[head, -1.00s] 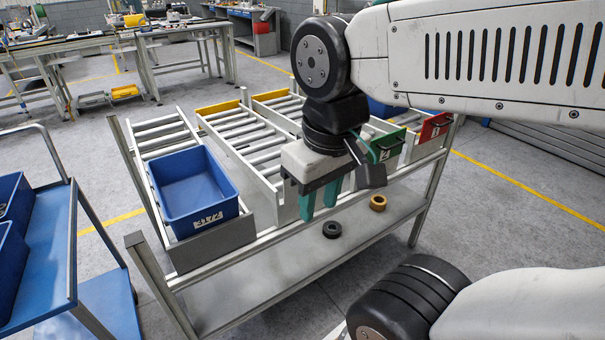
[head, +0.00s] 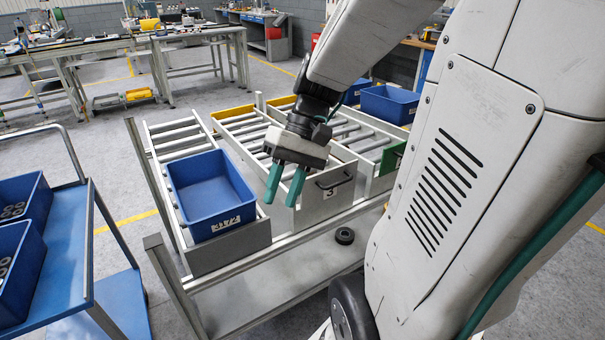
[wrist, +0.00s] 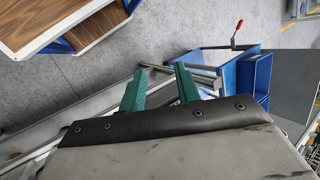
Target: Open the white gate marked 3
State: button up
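The white gate marked 3 (head: 322,203) stands upright across the near end of the middle roller lane. Its dark bar handle (head: 335,181) is on the upper part of its face, above the number. My gripper (head: 281,200) points down at the gate's left end, and its green fingers overlap that end in the head view. The fingers are apart with nothing between them; they also show open in the wrist view (wrist: 160,85). I cannot tell whether a finger touches the gate. The gate and handle are not clearly visible in the wrist view.
A blue bin (head: 210,190) sits on the left lane. A green gate (head: 396,161) is partly hidden behind my arm. A black ring (head: 344,236) lies on the lower shelf. A blue cart (head: 70,240) with bins stands at left.

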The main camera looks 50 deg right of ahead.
jog(key=w+d+f+m+t+y, duration=0.2)
jog(key=w+d+f+y, duration=0.1)
jog(key=d, duration=0.3)
jog(key=m+t+h, duration=0.1)
jog(key=m+t, duration=0.7)
jog(key=t, duration=0.5)
send_near(341, 184)
jog(key=x, duration=1)
jog(key=shift+w+a, duration=0.2)
jog(key=shift+w, duration=0.15)
grip_shut()
